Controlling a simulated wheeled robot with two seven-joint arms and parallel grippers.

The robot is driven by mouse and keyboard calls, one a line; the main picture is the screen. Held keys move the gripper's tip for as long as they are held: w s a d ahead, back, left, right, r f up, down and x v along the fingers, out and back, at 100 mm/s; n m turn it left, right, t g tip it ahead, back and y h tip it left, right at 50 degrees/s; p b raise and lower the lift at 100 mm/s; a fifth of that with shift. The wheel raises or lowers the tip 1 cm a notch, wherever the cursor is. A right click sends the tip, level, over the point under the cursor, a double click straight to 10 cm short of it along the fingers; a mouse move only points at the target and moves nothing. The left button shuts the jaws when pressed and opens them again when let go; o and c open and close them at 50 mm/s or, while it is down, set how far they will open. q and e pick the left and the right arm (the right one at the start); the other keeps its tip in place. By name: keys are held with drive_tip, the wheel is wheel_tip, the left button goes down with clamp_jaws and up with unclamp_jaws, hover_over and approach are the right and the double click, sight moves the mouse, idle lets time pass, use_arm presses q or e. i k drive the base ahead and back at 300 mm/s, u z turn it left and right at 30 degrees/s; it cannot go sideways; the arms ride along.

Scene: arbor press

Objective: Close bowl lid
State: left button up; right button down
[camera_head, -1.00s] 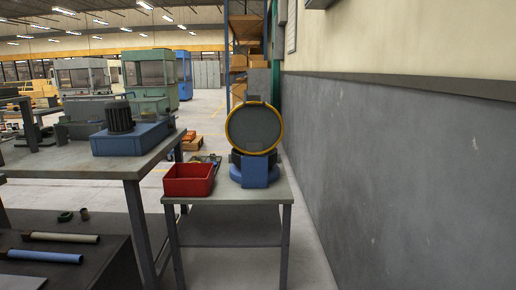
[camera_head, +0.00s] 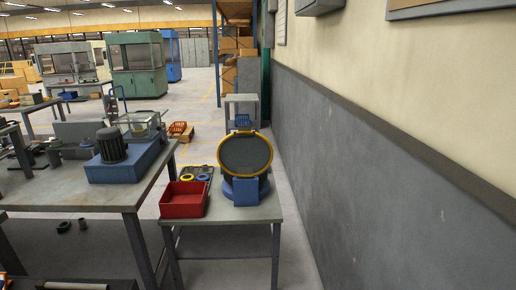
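The bowl is a blue round unit (camera_head: 246,190) on a small grey table. Its round lid (camera_head: 246,154), dark grey with a yellow-orange rim, stands raised and tilted above it, facing me. The lid is open, and it hides most of the bowl's inside. Neither of my grippers shows in the head view.
A red bin (camera_head: 183,200) stands left of the bowl on the same small table (camera_head: 225,217). Small round parts lie behind the bin. A larger workbench (camera_head: 100,194) with a blue motor unit (camera_head: 125,160) is at the left. A grey wall (camera_head: 370,190) runs along the right. Floor shows between table and wall.

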sight(244, 153)
drive_tip(key=u, duration=0.05)
drive_tip(key=i, duration=2.1)
drive_tip(key=u, duration=0.55)
